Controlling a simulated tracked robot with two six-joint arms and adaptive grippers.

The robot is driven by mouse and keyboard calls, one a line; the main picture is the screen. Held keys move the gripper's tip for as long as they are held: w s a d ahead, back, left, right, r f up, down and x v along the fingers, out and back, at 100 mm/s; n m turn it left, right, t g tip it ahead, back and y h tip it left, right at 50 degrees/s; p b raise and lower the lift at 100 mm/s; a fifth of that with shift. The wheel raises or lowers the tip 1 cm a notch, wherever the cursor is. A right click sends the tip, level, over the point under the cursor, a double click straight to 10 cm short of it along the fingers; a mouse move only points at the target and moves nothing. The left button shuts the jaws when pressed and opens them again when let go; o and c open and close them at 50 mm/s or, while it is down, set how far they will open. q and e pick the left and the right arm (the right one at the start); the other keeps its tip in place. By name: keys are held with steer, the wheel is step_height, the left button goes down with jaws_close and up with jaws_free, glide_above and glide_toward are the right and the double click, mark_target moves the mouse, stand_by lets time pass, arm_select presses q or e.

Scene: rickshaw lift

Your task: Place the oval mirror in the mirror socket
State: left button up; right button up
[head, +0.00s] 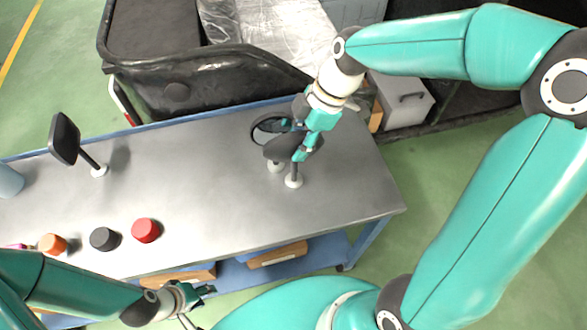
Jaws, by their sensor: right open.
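My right gripper (298,149) is over the right part of the table, right at a dark oval mirror (280,150). It is open, with its fingers around or beside the mirror's edge; I cannot tell if they touch it. A dark ring-shaped piece (256,135) shows just behind and left of it. Two short posts with white bases, one at the left (276,167) and one nearer (293,181), stand below the mirror. Which is the mirror socket, and whether the mirror is seated, is hidden. My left gripper (200,300) is low at the table's front edge, its jaw opening unclear.
A dark rectangular mirror (64,138) stands on a white-based post at the table's left. Red (146,230), black (104,239) and orange (52,244) caps lie along the front. A black cart (200,88) is behind the table (205,180). The table's middle is clear.

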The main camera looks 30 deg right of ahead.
steer(key=shift+x, duration=1.45)
jaws_close()
